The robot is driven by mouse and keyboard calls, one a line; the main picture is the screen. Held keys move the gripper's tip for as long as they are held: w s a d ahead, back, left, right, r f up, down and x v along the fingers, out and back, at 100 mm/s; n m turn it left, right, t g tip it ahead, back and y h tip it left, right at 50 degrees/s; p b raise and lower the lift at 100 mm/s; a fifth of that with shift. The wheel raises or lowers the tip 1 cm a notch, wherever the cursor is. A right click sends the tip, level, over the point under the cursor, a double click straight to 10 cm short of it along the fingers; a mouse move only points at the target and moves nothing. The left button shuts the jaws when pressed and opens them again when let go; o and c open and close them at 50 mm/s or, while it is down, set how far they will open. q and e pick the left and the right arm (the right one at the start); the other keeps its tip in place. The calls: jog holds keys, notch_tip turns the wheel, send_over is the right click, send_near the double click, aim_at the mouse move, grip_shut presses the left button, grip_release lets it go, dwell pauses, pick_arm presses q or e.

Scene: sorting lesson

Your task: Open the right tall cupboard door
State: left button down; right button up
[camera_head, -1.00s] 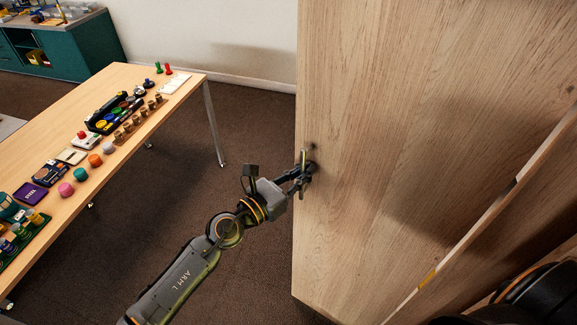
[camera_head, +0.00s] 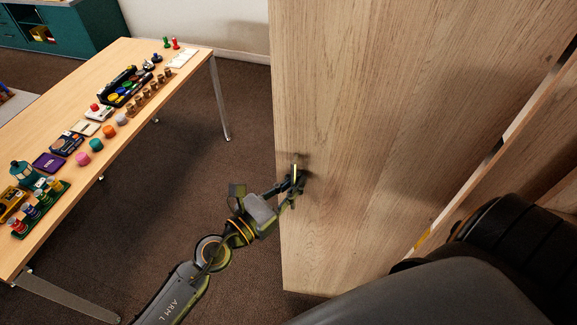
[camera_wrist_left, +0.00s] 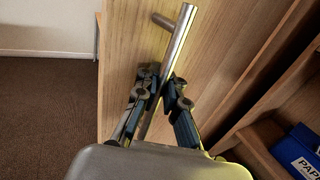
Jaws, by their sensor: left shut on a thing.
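The tall wooden cupboard door (camera_head: 385,120) fills the middle and right of the head view. It stands ajar; the wrist view shows the door (camera_wrist_left: 130,65) with a shelved cupboard interior (camera_wrist_left: 285,110) to its right. The door's handle is a silver metal bar (camera_wrist_left: 182,38), upright but slanted in the wrist view. My left gripper (camera_head: 297,183) is shut on this handle near the door's left edge; its two fingers (camera_wrist_left: 158,88) lie either side of the bar in the wrist view. My right gripper is not in view.
A table (camera_head: 45,120) with several sorting toys stands on the left. A teal cabinet (camera_head: 90,35) is behind it. Dark carpet (camera_head: 160,200) is clear between table and door. A blue box (camera_wrist_left: 298,155) sits inside the cupboard.

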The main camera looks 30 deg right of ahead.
pick_arm(q)
jog(key=shift+s+a, duration=0.15)
jog(key=shift+a, duration=0.15)
jog(key=shift+s, duration=0.1)
jog(key=c, duration=1.4)
grip_release()
jog(key=shift+a, duration=0.15)
jog(key=shift+c, duration=0.2)
jog(key=v, duration=1.2)
jog(key=shift+f, duration=0.1)
